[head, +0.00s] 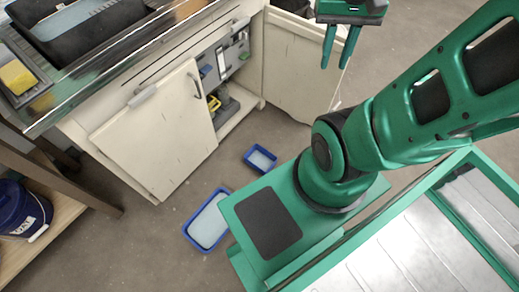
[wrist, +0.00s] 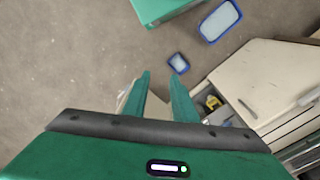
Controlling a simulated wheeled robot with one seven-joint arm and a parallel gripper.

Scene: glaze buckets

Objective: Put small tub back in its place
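The small tub (head: 260,159) is a blue-rimmed rectangular container with a pale inside. It sits on the floor in front of the open cabinet, and it also shows in the wrist view (wrist: 179,62) beyond my fingertips. My gripper (head: 336,66) is at the top of the head view, high above the floor and well apart from the tub. Its two green fingers are spread with nothing between them, as the wrist view (wrist: 159,77) also shows. I cannot tell which spot is the tub's place.
A larger blue tub (head: 208,221) lies on the floor beside my base. The white cabinet (head: 155,130) has open doors; tools and a yellow item (head: 214,103) show inside. A blue bucket (head: 22,212) stands on a low wooden shelf at left. Floor around the small tub is mostly clear.

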